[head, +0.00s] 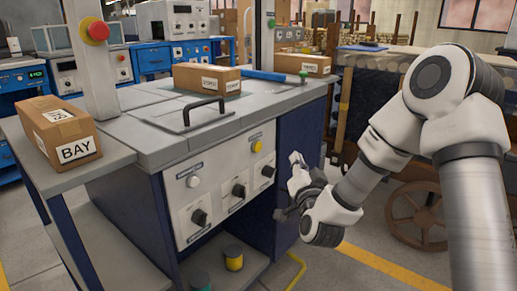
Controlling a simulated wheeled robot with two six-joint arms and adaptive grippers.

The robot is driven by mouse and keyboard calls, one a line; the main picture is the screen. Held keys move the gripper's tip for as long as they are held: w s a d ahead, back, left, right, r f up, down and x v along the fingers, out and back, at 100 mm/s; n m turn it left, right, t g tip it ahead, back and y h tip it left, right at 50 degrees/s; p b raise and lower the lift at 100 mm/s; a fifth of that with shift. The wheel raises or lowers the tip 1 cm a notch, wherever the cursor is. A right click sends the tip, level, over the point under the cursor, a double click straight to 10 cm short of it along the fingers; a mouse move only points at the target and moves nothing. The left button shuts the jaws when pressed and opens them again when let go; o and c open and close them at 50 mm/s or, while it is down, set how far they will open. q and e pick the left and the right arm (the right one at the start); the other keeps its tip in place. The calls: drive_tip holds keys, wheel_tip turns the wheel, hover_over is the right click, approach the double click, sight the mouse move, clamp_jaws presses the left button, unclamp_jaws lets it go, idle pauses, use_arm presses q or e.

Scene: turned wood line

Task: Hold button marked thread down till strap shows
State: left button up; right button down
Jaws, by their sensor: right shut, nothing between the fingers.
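The grey control panel (222,182) is on the front of the blue machine bench. It has a white button (193,181) at upper left, a yellow button (257,146) at upper right and black knobs (239,190) below. Small labels sit above the buttons, too small to read, so I cannot tell which is marked thread. My right gripper (295,158) is shut and empty, to the right of the panel in front of the bench's blue side, apart from the buttons. A brown box (207,78) on the bench top has a label I cannot read clearly. My left gripper is not in view.
A box marked BAY (68,132) stands on the left side shelf (85,166). A red emergency knob (97,31) is on a post. Another labelled box (302,65) is at the back right. Spools (233,257) stand on the lower shelf. A wooden cart wheel (418,214) is behind my right arm.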

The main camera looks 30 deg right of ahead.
sight(258, 147)
drive_tip(key=w+a, duration=0.3)
drive_tip(key=w, duration=0.5)
drive_tip(key=shift+a, duration=0.15)
idle(1.2)
drive_tip(key=shift+w+a, duration=0.15)
drive_tip(key=shift+w, duration=0.2)
drive_tip(key=shift+w+a, duration=0.15)
drive_tip(key=shift+w, duration=0.2)
idle(1.6)
drive_tip(key=shift+s+d, duration=0.3)
drive_tip(key=shift+s, duration=0.45)
